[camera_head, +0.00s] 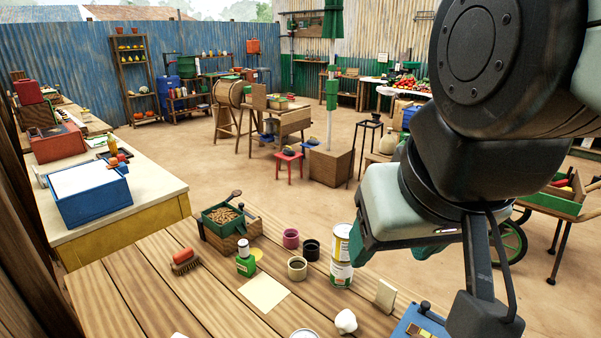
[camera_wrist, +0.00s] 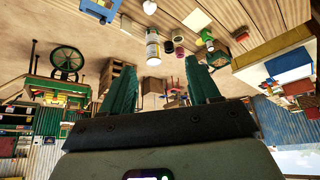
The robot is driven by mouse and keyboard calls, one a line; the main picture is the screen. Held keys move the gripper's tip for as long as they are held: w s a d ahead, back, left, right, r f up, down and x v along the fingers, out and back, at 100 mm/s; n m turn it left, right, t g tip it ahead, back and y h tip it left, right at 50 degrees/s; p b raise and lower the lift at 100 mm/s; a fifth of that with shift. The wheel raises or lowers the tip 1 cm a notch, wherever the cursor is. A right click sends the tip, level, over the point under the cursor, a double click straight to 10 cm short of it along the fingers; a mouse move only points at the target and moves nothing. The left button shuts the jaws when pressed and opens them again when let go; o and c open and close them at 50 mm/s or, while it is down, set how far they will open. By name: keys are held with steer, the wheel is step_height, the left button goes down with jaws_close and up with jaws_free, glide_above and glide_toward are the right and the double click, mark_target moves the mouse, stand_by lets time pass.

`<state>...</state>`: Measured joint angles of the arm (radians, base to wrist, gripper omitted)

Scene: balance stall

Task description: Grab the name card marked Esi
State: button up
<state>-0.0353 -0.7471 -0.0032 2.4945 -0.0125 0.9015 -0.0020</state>
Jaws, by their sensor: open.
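No writing that reads Esi is legible in either view. A small cream card or block (camera_head: 386,295) stands tilted on the near plank table, right of the tall can. A flat cream sheet (camera_head: 264,292) lies on the same table and also shows in the wrist view (camera_wrist: 197,20). I cannot tell whether either is the name card. My gripper (camera_head: 392,250) is in the air above the table's right side, with its green fingers apart. In the wrist view my gripper (camera_wrist: 161,85) has nothing between its fingertips.
A blue box (camera_head: 420,322) sits at the front right. The table's front left is mostly clear.

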mark_target(387, 288)
steer(key=o, duration=0.5)
steer(key=shift+c, duration=0.2)
steer(key=w+d+f+n+g+h, duration=0.5)
steer(key=w+d+f+n+h, duration=0.45)
steer(key=w+d+f, duration=0.45)
steer(key=w+f+n+t, duration=0.2)
steer(key=w+f+n, duration=0.1)
steer(key=f+n, duration=0.2)
steer(key=w+a+f+n+t+h, duration=0.1)
steer(key=w+f+n+t, duration=0.2)
steer(key=f, duration=0.7)
steer(key=w+f+n+t, duration=0.2)
steer(key=w+f+n, duration=0.2)
steer(key=f+n, duration=0.3)
steer(key=shift+w+a+f+n+t, duration=0.15)
steer(key=shift+a+f+n+t, duration=0.05)
steer(key=shift+f, duration=0.2)
steer(key=shift+w+a+f+n+t, duration=0.1)
steer(key=shift+a+f+n+t, duration=0.1)
steer(key=shift+f, duration=0.15)
steer(key=shift+x, duration=3.1)
